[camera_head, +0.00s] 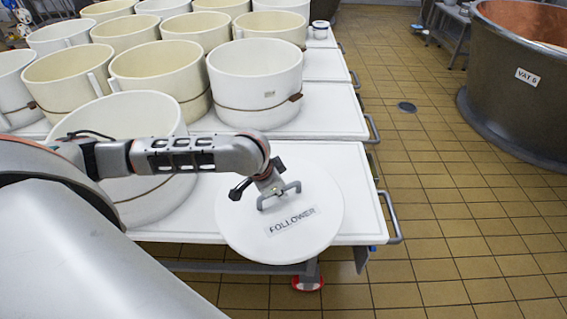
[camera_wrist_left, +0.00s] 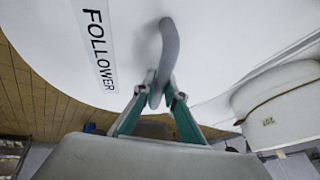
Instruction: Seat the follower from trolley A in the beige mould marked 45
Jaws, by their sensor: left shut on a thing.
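The follower (camera_head: 320,240) is a white round disc labelled FOLLOWER, with a grey bar handle on top. It is at the near right end of the nearest white trolley top (camera_head: 355,190) and reaches past its front edge. I cannot tell if it rests or hangs. My left gripper (camera_head: 263,190) is shut on the handle; the left wrist view shows its fingertips (camera_wrist_left: 157,92) around the bar. Several beige moulds (camera_head: 155,65) stand farther back on the left. No mark 45 is legible. My right gripper is in neither view.
A white mould (camera_head: 255,75) with a small unreadable label stands behind the follower, and another (camera_head: 125,115) stands left, partly behind my left arm. The tiled floor (camera_head: 440,200) on the right is open. A large vat labelled VAT 6 (camera_head: 515,100) stands at far right.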

